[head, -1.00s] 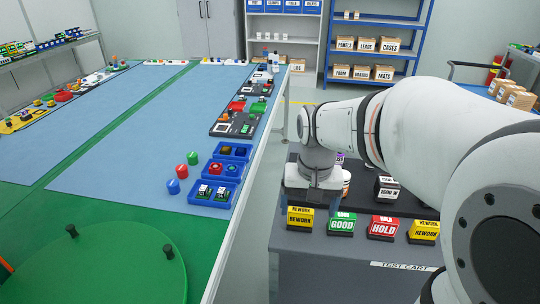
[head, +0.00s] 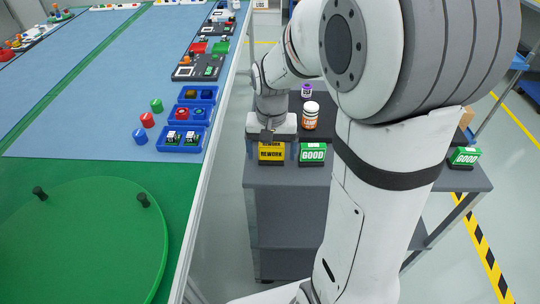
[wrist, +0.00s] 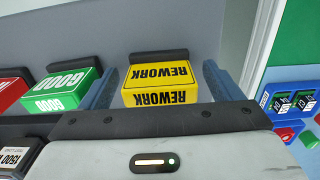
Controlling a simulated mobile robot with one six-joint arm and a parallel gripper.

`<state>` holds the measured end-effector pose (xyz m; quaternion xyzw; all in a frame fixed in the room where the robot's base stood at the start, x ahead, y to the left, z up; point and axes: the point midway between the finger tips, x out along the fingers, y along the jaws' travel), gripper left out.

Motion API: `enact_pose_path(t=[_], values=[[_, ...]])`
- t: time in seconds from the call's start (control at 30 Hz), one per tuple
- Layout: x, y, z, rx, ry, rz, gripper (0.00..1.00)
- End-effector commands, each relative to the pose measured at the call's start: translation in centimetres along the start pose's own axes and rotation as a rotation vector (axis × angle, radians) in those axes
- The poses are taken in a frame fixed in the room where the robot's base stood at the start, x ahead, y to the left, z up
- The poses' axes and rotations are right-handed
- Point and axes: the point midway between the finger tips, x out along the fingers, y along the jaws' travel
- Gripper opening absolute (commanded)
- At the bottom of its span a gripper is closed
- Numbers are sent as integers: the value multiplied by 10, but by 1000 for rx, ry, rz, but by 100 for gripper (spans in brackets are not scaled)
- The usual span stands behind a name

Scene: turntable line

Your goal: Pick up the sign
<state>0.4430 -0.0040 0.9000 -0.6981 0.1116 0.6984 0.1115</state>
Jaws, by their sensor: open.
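Several block-shaped signs stand along the front edge of the grey cart. A yellow REWORK sign (head: 271,153) is at the cart's left end, and it also shows in the wrist view (wrist: 160,82). My gripper (head: 272,160) is over it, open. In the wrist view the blue-grey fingers (wrist: 162,88) stand on either side of the yellow sign, with gaps visible. A green GOOD sign (head: 312,154) stands just right of the gripper, close to one finger. In the wrist view a red sign (wrist: 10,92) shows past the green one. My arm hides the middle of the row.
The grey cart (head: 285,178) also holds an orange-labelled bottle (head: 311,116) and a purple bottle (head: 307,91) behind the signs. Another green GOOD sign (head: 464,157) is at the right. The blue-topped table (head: 100,95) with blue bins (head: 182,138) lies left across a floor gap.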

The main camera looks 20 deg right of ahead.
Motion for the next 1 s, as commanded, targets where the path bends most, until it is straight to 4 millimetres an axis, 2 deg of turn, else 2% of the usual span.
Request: enact_pose_path(t=[0.17, 0.77, 1.0], values=[[0, 0, 0, -1, 1, 0, 85], [0, -1, 0, -2, 0, 0, 36], [-2, -1, 0, -2, 1, 0, 35]])
